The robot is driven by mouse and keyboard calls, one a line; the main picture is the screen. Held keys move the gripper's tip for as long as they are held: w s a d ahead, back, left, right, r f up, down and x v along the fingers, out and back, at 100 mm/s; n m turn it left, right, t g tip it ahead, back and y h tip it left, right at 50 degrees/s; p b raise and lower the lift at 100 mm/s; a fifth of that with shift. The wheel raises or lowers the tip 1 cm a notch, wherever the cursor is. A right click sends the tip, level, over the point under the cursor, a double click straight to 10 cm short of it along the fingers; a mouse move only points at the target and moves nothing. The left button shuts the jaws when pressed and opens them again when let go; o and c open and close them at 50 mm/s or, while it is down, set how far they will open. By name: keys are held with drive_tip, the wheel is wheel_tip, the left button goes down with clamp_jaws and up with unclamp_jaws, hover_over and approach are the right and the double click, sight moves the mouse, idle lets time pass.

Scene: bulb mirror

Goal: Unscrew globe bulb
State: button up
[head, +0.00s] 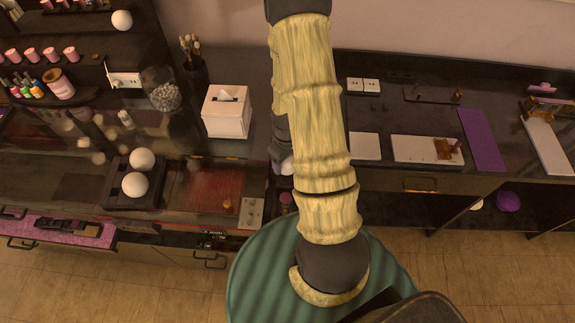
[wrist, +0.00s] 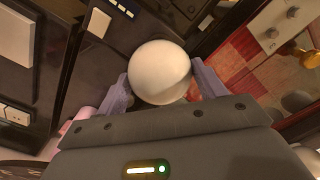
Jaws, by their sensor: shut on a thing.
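A white globe bulb (wrist: 160,70) sits between the two pale purple fingers of my gripper (wrist: 162,88) in the wrist view. The fingers press on its opposite sides. Its base is hidden, so I cannot tell whether it is in a socket. In the head view my arm covers most of the gripper and the bulb. Two more white globes (head: 142,160) (head: 135,185) sit on a dark stand at the left, and another white globe (head: 122,20) is at the upper left.
A white tissue box (head: 226,112) stands left of my arm on the dark counter. A glass jar (head: 163,92) and a brush holder (head: 195,75) are beyond it. White boards and a purple mat (head: 482,140) lie at the right. A teal round seat (head: 255,275) is below my arm.

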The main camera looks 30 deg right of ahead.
drive_tip(key=o, duration=0.7)
drive_tip(key=shift+n, duration=0.6)
drive_tip(key=shift+r, duration=0.1)
drive_tip(key=shift+r+p, duration=1.2)
drive_tip(key=shift+r, duration=0.25)
drive_tip(key=o, duration=0.5)
drive_tip(key=shift+r, duration=0.1)
